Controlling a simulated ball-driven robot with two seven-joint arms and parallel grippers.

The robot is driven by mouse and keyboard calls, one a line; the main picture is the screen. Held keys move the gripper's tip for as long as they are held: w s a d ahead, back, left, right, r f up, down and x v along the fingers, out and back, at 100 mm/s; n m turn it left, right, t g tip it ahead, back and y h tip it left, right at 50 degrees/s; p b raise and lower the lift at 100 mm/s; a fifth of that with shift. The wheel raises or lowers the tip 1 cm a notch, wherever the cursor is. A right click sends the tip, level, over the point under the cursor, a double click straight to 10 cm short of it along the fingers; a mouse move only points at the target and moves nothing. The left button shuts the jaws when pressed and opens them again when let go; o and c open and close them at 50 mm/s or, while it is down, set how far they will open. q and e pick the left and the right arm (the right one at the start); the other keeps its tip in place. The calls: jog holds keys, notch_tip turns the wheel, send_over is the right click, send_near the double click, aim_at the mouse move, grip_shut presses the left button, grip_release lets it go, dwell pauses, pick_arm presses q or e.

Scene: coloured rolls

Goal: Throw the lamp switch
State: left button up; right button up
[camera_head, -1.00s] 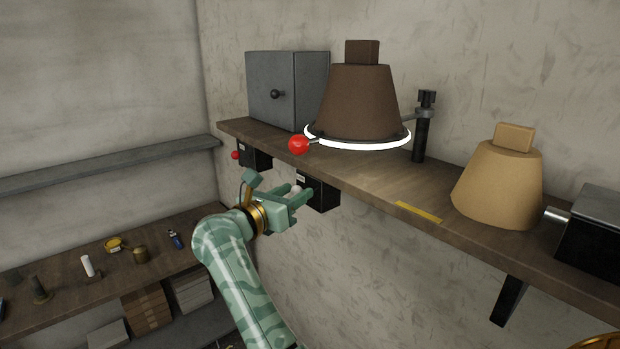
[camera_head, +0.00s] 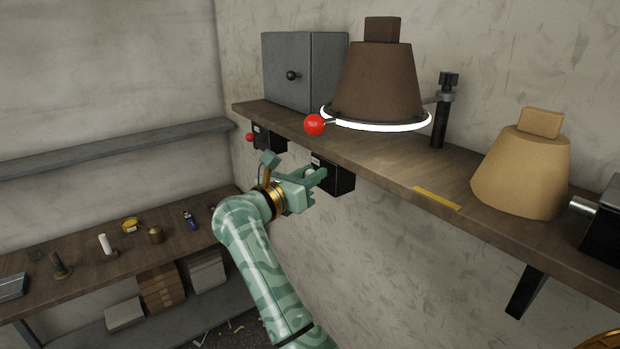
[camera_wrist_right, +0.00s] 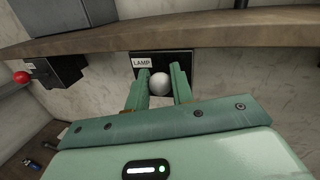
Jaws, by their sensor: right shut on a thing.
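The lamp switch is a black box (camera_head: 340,181) under the front edge of the shelf. In the right wrist view its label (camera_wrist_right: 142,62) reads LAMP, and a pale ball knob (camera_wrist_right: 160,83) sticks out of the box (camera_wrist_right: 180,60). My right gripper (camera_head: 314,176), green, is at the front of the box. Its two fingers (camera_wrist_right: 164,88) stand on either side of the knob and are shut on it. The fingers hide the knob's sides and its stem. My left gripper is in neither view.
Another black box with a red knob (camera_head: 250,137) hangs to the left. A low bench (camera_head: 130,262) stands lower left.

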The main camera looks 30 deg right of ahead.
jog(key=shift+f+n+t+h+b, duration=0.75)
jog(key=shift+t+h+b, duration=0.4)
jog(key=shift+b, duration=1.7)
jog(key=shift+f+n+t+h+b, duration=0.5)
jog(key=shift+n+t+h+b, duration=0.65)
jog(key=shift+b, duration=1.75)
jog(key=shift+f+n+t+h+b, duration=0.65)
jog(key=shift+t+h+b, duration=0.5)
jog(key=shift+b, duration=1.7)
jog(key=shift+h, duration=0.25)
jog(key=o, duration=0.9)
jog(key=shift+d, duration=0.1)
jog(key=b+v, duration=0.4)
jog(key=v, duration=1.2)
jog(key=shift+a+f+b, duration=0.1)
jog(key=shift+a+b, duration=0.1)
jog(key=shift+b, duration=0.15)
